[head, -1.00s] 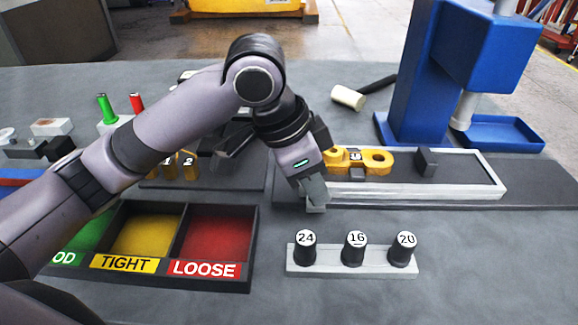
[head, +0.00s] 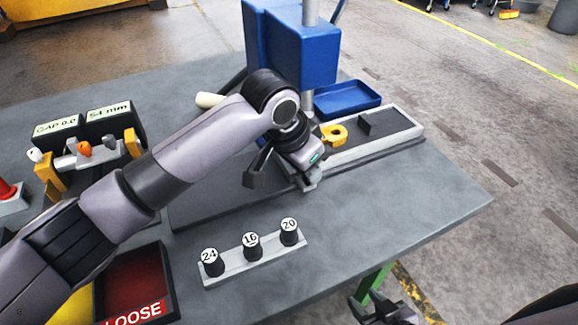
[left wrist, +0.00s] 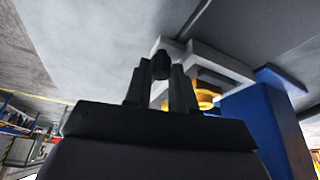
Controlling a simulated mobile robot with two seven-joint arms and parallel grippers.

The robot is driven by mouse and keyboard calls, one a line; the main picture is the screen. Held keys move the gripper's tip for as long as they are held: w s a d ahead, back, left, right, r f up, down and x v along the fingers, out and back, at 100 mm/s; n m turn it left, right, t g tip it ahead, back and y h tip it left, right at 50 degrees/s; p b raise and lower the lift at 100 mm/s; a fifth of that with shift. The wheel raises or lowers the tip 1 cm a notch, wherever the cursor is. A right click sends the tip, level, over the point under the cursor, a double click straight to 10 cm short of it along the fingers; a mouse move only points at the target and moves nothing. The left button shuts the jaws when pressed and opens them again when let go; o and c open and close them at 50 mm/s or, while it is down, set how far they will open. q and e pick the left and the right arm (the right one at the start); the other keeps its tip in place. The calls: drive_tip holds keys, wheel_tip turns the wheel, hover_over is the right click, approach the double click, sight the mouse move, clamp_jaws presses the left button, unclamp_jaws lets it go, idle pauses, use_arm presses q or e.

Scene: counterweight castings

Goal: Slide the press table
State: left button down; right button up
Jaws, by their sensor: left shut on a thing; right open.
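The press table (head: 405,135) is a long pale-edged slide on a dark base rail, in front of the blue press (head: 290,50). It carries a yellow casting (head: 335,134) and a small dark block (head: 366,126). My left gripper (head: 309,182) is at its near left end, shut on a dark knob (left wrist: 160,62) that shows between the fingers in the left wrist view; the gripper hides that end in the head view. My right gripper (head: 384,308) is open and empty at the bottom edge, low beyond the bench's front edge.
A rack (head: 228,268) with pegs marked 24, 16 and 20 stands in front of the rail. A LOOSE bin (head: 135,285) is at lower left. A blue tray (head: 347,98) lies beside the press. The bench's right front corner is clear.

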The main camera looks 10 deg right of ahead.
use_arm(q)
drive_tip(key=shift+d+r, duration=0.1)
drive_tip(key=shift+d, duration=0.2)
drive_tip(key=c, duration=1.2)
unclamp_jaws()
drive_tip(key=shift+d, duration=0.1)
drive_tip(key=shift+o, duration=1.3)
drive_tip(key=shift+w+d, duration=0.1)
drive_tip(key=v, duration=0.7)
